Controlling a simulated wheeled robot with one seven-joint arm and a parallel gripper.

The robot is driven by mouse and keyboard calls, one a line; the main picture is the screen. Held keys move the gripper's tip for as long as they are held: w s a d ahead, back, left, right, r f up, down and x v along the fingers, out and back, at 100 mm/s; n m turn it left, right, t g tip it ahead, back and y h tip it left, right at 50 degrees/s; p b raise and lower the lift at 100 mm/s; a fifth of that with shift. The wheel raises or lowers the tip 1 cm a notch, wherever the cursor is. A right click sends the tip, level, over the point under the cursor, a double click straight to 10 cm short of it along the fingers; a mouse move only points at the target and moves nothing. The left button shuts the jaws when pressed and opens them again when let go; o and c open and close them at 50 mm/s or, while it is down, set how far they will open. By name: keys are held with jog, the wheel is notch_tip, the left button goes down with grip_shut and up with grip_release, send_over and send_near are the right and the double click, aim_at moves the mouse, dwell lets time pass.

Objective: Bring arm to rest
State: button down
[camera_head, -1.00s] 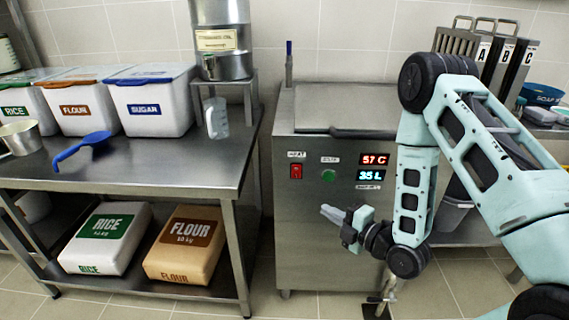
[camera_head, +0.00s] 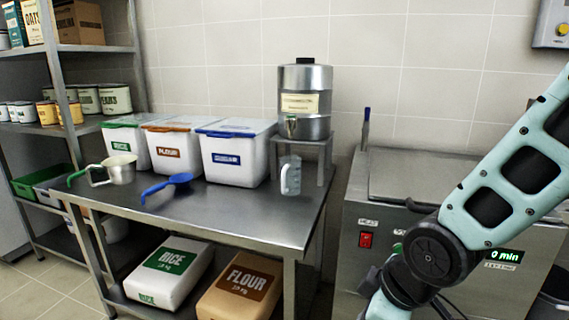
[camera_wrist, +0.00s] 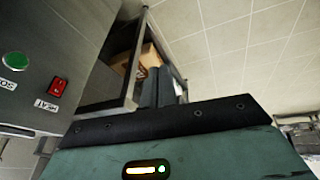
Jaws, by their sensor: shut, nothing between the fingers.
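My arm (camera_head: 500,190) comes in from the right in the head view, bent at a dark joint (camera_head: 433,250) in front of the steel cooker. Its far end runs down out of the bottom edge, so the fingers are hidden there. In the wrist view my gripper (camera_wrist: 160,86) shows two grey fingers close together, shut and empty. They point toward the floor tiles and the lower part of the steel table. Nothing is seen touching the fingers.
The steel cooker (camera_head: 362,215) stands close beside my arm, its red switch (camera_wrist: 57,88) near in the wrist view. The steel table (camera_head: 240,215) holds bins, a clear jug (camera_head: 291,178), a blue scoop (camera_head: 165,187) and a dispenser (camera_head: 305,100). Sacks lie below.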

jog(key=s+r+m+g+h+p, duration=0.1)
jog(key=s+r+m+g, duration=0.15)
jog(key=s, duration=0.45)
jog(key=s+r+m+g+h, duration=0.1)
jog(key=s+r+m, duration=0.1)
jog(key=s+r, duration=0.35)
notch_tip(320, 180, up, 12)
jog(key=p, duration=1.3)
jog(key=shift+s+d+p, duration=0.35)
jog(key=shift+d+p, duration=0.05)
